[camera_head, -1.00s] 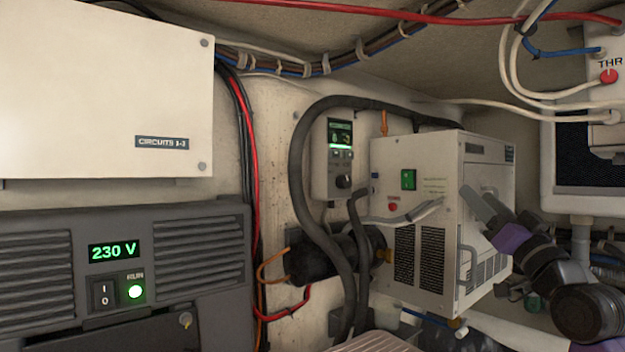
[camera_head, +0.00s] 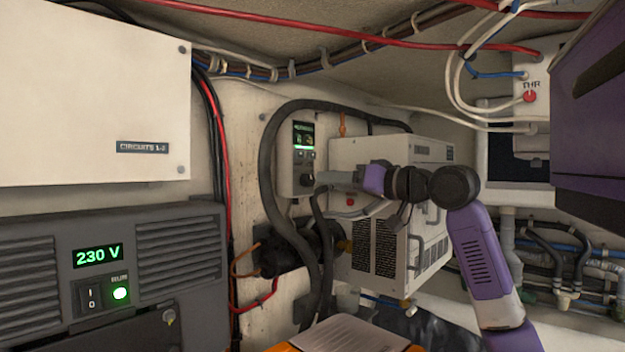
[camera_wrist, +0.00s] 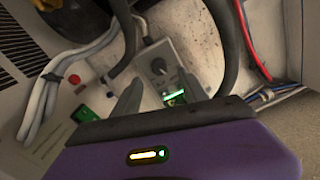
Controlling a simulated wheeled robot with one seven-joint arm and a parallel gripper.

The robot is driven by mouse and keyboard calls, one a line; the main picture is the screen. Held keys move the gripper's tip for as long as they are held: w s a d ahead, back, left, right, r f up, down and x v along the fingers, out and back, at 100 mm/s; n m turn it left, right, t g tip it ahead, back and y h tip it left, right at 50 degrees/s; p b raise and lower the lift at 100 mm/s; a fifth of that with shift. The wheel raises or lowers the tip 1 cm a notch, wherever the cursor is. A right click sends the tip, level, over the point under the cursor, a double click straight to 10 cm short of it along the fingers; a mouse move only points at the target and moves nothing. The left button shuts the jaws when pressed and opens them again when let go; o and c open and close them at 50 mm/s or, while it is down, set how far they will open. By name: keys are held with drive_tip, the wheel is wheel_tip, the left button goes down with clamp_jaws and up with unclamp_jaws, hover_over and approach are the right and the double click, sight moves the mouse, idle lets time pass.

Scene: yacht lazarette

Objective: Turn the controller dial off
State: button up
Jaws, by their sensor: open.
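The controller (camera_head: 290,168) is a pale upright box on the back wall, with a lit green screen (camera_head: 303,136) and small buttons below it. Its dark round dial (camera_head: 306,180) sits low on its face. My gripper (camera_head: 322,178) reaches in from the right, its fingers pointing left at dial height. In the wrist view the dial (camera_wrist: 159,66) lies between and just beyond the two parted fingertips (camera_wrist: 160,77). The gripper is open and empty; I cannot tell that it touches the dial. The dial's pointer setting is too small to read.
A thick black hose (camera_head: 268,180) loops around the controller's left and top. A white vented unit (camera_head: 372,150) stands close on the right, behind my arm. A dark 230 V inverter (camera_head: 180,250) and a circuits box (camera_head: 90,90) fill the left.

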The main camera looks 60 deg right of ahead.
sight(312, 180)
drive_tip(key=p+x, duration=0.1)
drive_tip(key=x, duration=0.4)
drive_tip(key=shift+w+d, duration=0.2)
drive_tip(key=shift+w, duration=0.15)
drive_tip(key=shift+c, duration=0.2)
clamp_jaws()
